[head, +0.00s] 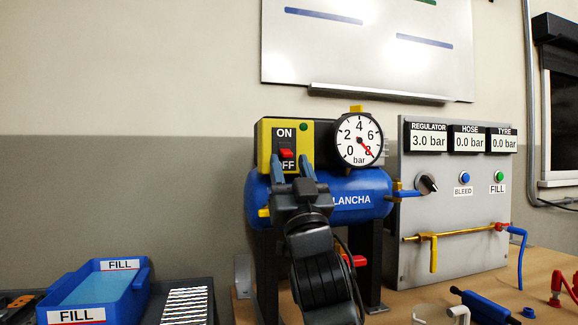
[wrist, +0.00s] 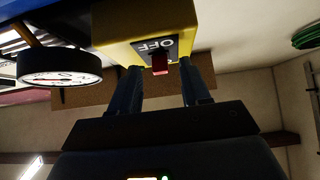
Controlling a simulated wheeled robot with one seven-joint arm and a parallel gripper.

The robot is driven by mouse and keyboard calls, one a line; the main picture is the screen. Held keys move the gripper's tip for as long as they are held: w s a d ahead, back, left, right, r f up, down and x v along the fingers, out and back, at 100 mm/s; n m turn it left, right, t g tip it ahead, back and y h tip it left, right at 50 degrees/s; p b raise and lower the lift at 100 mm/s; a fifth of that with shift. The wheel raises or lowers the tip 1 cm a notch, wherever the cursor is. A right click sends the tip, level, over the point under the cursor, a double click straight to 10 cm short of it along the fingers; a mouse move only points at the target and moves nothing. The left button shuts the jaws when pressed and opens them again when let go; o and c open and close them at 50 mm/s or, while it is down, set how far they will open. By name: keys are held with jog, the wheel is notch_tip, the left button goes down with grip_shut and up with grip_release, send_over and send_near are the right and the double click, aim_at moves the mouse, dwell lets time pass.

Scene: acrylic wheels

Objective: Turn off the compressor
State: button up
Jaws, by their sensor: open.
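The compressor has a blue tank (head: 359,201) and a yellow switch box (head: 264,142) marked ON above and OFF below. A small red switch (head: 287,154) sits between the two words and covers part of OFF; I cannot tell its setting surely. A green lamp (head: 303,127) is on the box. My gripper (head: 291,159) is open and empty close in front of the box, its fingers either side of the red switch. Contact is unclear.
A pressure gauge (head: 358,140) with its needle near 8 stands right of the box. A grey panel (head: 409,265) with displays, knob and buttons is further right. Blue FILL trays (head: 77,292) lie at lower left. Loose fittings and hoses lie on the wooden bench at right.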

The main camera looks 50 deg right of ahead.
jog(key=b+v, duration=0.2)
jog(key=v, duration=0.4)
jog(key=shift+s+a+f, duration=0.1)
jog(key=shift+s+f, duration=0.05)
jog(key=shift+f, duration=0.05)
dwell(0.4)
